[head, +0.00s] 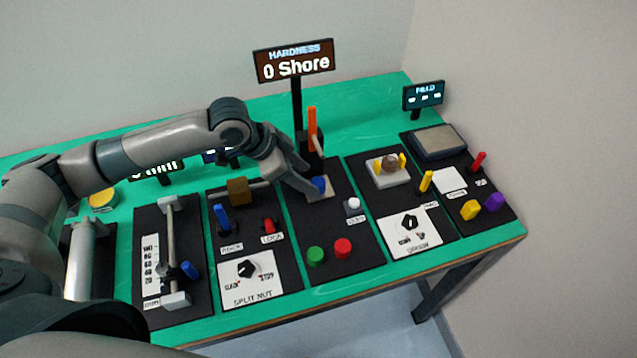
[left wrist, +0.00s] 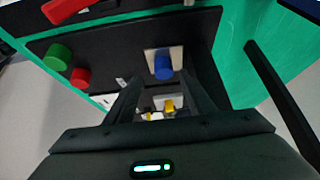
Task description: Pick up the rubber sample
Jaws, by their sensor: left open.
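A small blue cylinder (head: 319,184), which looks like the rubber sample, stands on a beige plate (head: 322,194) at the hardness station. The left wrist view shows the blue cylinder (left wrist: 163,67) on its beige plate (left wrist: 149,54), just beyond the fingers. My left gripper (head: 311,187) reaches down from the left beside the cylinder and partly covers it in the head view. In the left wrist view the two fingers (left wrist: 165,88) are apart with the cylinder near the gap between their tips. Nothing is held. My right gripper is not in view.
A hardness sign (head: 294,62) reading 0 Shore and an orange lever (head: 312,122) stand behind the plate. A green button (head: 316,256), a red button (head: 343,248) and a white knob (head: 353,204) lie in front. Neighbouring panels flank this station on the green table (head: 355,118).

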